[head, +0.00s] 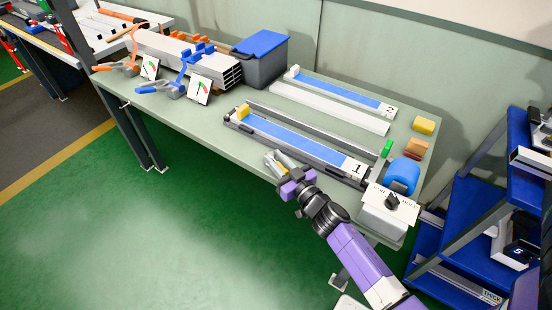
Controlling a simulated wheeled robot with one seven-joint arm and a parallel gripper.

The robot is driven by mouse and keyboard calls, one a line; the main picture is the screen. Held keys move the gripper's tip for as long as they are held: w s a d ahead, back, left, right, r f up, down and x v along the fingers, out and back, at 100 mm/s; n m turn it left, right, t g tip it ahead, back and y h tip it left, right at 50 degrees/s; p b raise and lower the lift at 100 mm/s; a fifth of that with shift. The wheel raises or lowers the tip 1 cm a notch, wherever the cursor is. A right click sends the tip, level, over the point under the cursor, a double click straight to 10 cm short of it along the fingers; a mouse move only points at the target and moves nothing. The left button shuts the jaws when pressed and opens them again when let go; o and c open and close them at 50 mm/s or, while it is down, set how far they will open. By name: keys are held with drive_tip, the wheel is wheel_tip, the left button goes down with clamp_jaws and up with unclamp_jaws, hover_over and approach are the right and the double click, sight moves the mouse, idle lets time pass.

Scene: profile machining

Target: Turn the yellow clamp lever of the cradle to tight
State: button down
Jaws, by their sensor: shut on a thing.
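The cradle marked 1 (345,162) lies along the front of the green-grey table, with a blue strip on its bed and a yellow block (243,112) at its left end. My gripper (277,161) is at the cradle's front edge, around the middle of its length. It is shut on a small yellow part, which appears to be the yellow clamp lever (269,163). The fingers hide most of the lever, so its angle and whether it is tight cannot be told.
A cradle marked 2 (355,98) and a pale profile (325,108) lie behind. A box with a black knob (391,202) and a blue roll (402,176) stand right.

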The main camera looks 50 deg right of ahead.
sight(287, 173)
drive_tip(key=shift+f, duration=0.1)
drive_tip(key=c, duration=1.4)
unclamp_jaws()
drive_tip(key=shift+s, duration=0.1)
drive_tip(key=b+v, duration=0.1)
drive_tip(key=v, duration=0.5)
drive_tip(key=shift+s+a+b, duration=0.1)
drive_tip(key=shift+s+b, duration=0.15)
drive_tip(key=shift+b, duration=0.1)
drive_tip(key=shift+s+a, duration=0.2)
drive_tip(key=shift+s, duration=0.3)
